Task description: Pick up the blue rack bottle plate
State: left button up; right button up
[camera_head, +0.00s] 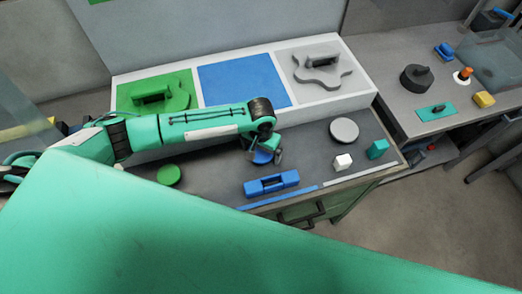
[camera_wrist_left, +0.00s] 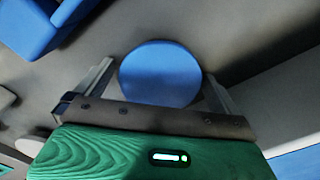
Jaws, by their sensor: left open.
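The blue round plate (camera_head: 261,158) lies on the dark bench top, partly hidden by my left gripper in the head view. In the left wrist view the blue plate (camera_wrist_left: 160,74) shows as a flat disc between the two fingers. My left gripper (camera_head: 264,153) is open above it, one finger on each side. I cannot tell whether the fingers touch it. A blue block with a handle (camera_head: 271,184) lies nearer the bench's front edge and shows at the upper left of the wrist view (camera_wrist_left: 32,26). My right gripper is not in view.
A raised white stand (camera_head: 335,105) behind holds a green panel, a bare blue panel (camera_head: 243,82) and a grey panel. A green disc (camera_head: 169,175), a grey disc (camera_head: 344,130), a white cube (camera_head: 342,162) and a teal block (camera_head: 377,149) lie on the bench.

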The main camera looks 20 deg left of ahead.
pick_arm(q)
jog(key=c, duration=1)
jog(key=shift+o, duration=0.2)
jog(key=shift+r, duration=0.1)
